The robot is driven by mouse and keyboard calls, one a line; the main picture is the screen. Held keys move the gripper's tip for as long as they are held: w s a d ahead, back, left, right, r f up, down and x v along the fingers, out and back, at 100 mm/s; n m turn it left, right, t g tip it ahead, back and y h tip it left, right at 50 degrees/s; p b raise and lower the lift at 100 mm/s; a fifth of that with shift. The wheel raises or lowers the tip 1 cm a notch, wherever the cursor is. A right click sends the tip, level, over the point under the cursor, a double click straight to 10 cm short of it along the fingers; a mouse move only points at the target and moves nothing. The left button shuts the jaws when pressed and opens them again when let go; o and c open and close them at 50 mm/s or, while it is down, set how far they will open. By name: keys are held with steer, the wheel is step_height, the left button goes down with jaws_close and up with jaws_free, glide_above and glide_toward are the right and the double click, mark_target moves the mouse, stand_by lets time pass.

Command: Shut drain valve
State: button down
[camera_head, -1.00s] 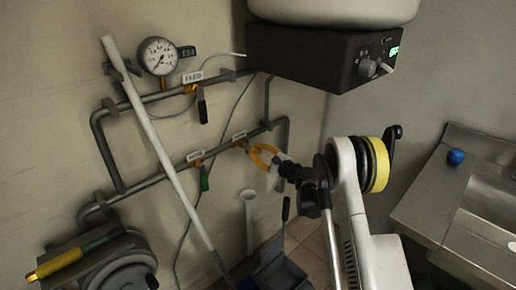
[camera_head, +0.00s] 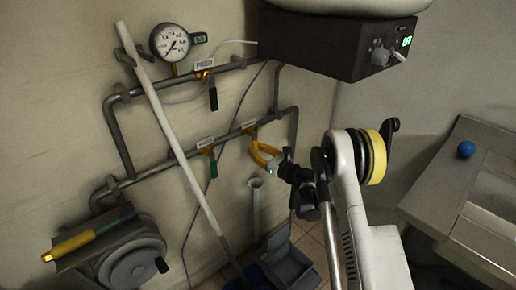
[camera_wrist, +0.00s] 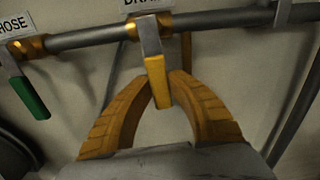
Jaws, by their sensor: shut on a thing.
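The drain valve (camera_wrist: 164,25) sits on the lower wall pipe, under a partly cut-off label. In the wrist view its lever (camera_wrist: 155,68), grey above with a yellow end, hangs down across the pipe. My gripper (camera_wrist: 164,88) has its two orange-yellow fingers closed around the yellow end from below. In the head view the drain valve (camera_head: 249,128) shows small, with my gripper (camera_head: 263,155) below and right of it; the lever is hard to make out there.
The hose valve with a green lever (camera_wrist: 29,97) is on the same pipe to the left. A black-levered valve (camera_head: 212,98) and a gauge (camera_head: 170,42) are above. A white pole (camera_head: 170,130) leans across the pipes. A dark control box (camera_head: 330,45) overhangs; a sink counter (camera_head: 430,195) stands right.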

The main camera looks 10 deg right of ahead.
steer(key=shift+s+a+m, duration=0.1)
steer(key=shift+a+m, duration=0.15)
steer(key=shift+m, duration=0.15)
steer(key=c, duration=1.3)
jaws_free()
steer(key=shift+a, duration=0.1)
steer(key=shift+o, duration=0.2)
steer(key=v, duration=1.2)
